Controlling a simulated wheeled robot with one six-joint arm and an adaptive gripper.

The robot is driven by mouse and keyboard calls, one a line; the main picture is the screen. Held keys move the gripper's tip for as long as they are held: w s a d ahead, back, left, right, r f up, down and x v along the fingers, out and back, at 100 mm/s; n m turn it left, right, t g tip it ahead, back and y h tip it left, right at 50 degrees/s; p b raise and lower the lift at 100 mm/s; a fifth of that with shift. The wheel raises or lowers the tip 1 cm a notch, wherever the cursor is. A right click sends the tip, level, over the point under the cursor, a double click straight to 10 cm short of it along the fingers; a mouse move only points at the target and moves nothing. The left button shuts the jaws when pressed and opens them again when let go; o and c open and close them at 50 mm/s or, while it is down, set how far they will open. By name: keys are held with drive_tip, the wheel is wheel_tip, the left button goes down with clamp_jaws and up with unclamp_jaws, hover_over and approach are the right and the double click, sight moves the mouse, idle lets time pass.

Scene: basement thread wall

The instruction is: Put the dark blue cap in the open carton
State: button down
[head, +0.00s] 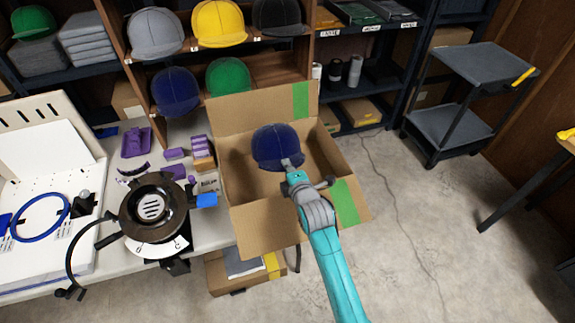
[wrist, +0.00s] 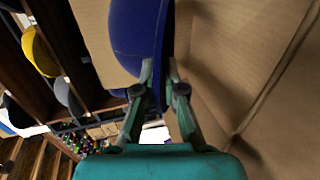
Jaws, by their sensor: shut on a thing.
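The dark blue cap (head: 277,147) is over the mouth of the open carton (head: 237,184) in the head view. My gripper (head: 292,164) is shut on the cap's near edge. The cap also shows in the wrist view (wrist: 137,35), with its edge between the two fingers (wrist: 160,80). The carton's flaps stand open, with green tape on two of them. The cap hides part of the carton's inside, and I cannot tell whether the cap touches a wall.
Another dark blue cap (head: 176,91) and a green cap (head: 228,77) sit on the shelf behind. A black cap press (head: 152,207) stands on the table at left. A grey cart (head: 470,90) stands at right. The floor right of the carton is clear.

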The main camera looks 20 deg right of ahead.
drive_tip(key=c, duration=1.2)
unclamp_jaws()
drive_tip(key=shift+s, duration=0.1)
drive_tip(key=v, duration=1.1)
drive_tip(key=shift+s+r, duration=0.15)
drive_tip(key=shift+s, duration=0.2)
drive_tip(key=shift+s, duration=0.1)
